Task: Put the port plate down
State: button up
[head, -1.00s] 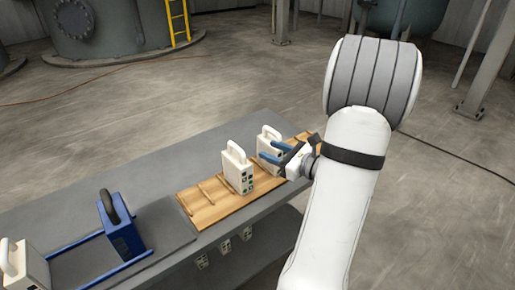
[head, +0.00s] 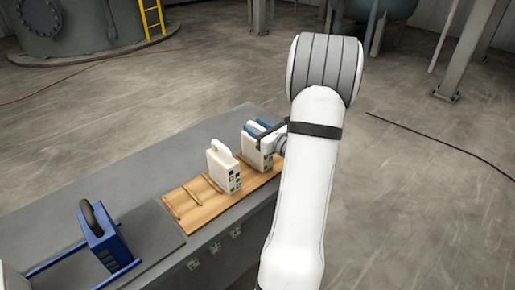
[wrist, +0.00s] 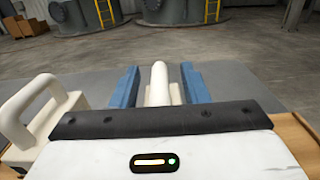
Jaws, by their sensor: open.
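A white port plate (head: 257,156) stands upright at the right end of a wooden slotted rack (head: 197,214). My gripper (head: 258,127) is at the top of this plate. In the wrist view its two blue fingers (wrist: 159,87) are open, one on each side of the plate's pale handle (wrist: 158,80), with a gap on both sides. The gripper body hides the lower part of the plate there. A second white plate (head: 223,170) stands upright in the rack to the left; its looped handle (wrist: 30,105) shows at the left of the wrist view.
The rack lies on a grey table (head: 135,180). Empty slots lie left of the second plate. A blue plate with a dark handle (head: 98,235) stands between blue rails (head: 65,256) at the table's left. The floor behind is clear near the table.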

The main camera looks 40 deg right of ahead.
jog(key=shift+c, duration=0.3)
grip_shut()
dwell(0.4)
